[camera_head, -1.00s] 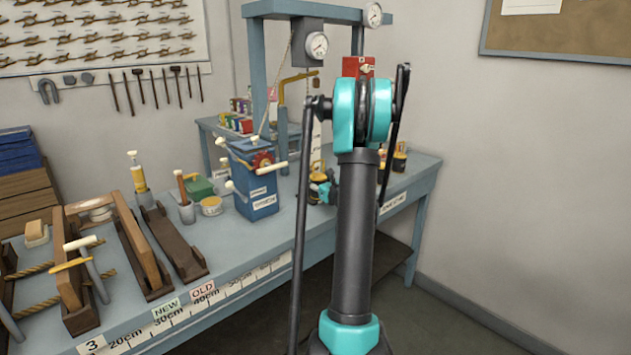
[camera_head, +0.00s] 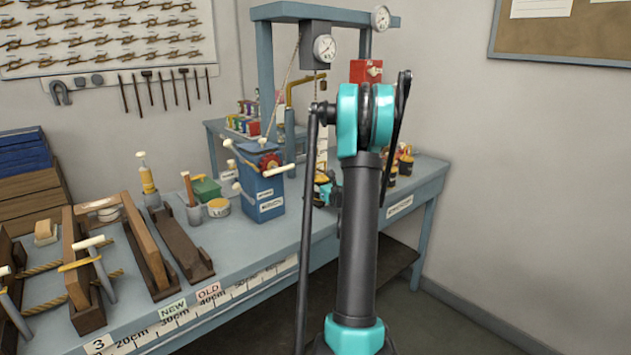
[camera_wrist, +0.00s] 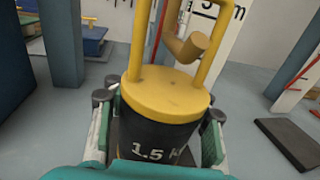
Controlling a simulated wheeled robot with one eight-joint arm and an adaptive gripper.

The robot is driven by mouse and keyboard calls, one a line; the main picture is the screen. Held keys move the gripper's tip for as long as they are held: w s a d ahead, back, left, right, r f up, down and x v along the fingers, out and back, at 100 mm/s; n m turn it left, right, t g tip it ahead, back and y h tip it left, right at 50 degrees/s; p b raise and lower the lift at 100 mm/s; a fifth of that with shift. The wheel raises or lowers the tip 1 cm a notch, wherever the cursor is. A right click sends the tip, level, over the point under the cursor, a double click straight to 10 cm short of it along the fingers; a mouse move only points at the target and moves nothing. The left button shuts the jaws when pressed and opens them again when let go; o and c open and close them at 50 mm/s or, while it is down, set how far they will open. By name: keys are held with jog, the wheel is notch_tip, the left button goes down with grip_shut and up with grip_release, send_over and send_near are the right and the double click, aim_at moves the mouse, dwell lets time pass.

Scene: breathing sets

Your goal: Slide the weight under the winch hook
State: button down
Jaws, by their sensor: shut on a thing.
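The weight (camera_wrist: 160,117) is a black cylinder with a yellow top and an upright yellow handle, marked "1.5" in the wrist view. My gripper (camera_wrist: 157,128) is shut on its body, one finger on each side. In the head view the weight (camera_head: 322,186) shows beside the winch, partly covered by my arm. The winch (camera_head: 265,185) is a blue box with a red wheel and pale handles. An ochre hook-shaped piece (camera_wrist: 188,44), apparently the winch hook, shows between the handle's posts in the wrist view. I cannot tell whether it touches the handle.
A blue-grey frame (camera_head: 265,75) with a gauge (camera_head: 323,48) rises over the bench (camera_head: 235,270). More yellow-topped weights (camera_head: 404,160) stand right of my arm. Wooden fixtures (camera_head: 165,245) fill the bench's left part. A dark flat plate (camera_wrist: 292,142) lies at right in the wrist view.

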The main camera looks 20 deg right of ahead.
jog(key=c, duration=0.6)
grip_release()
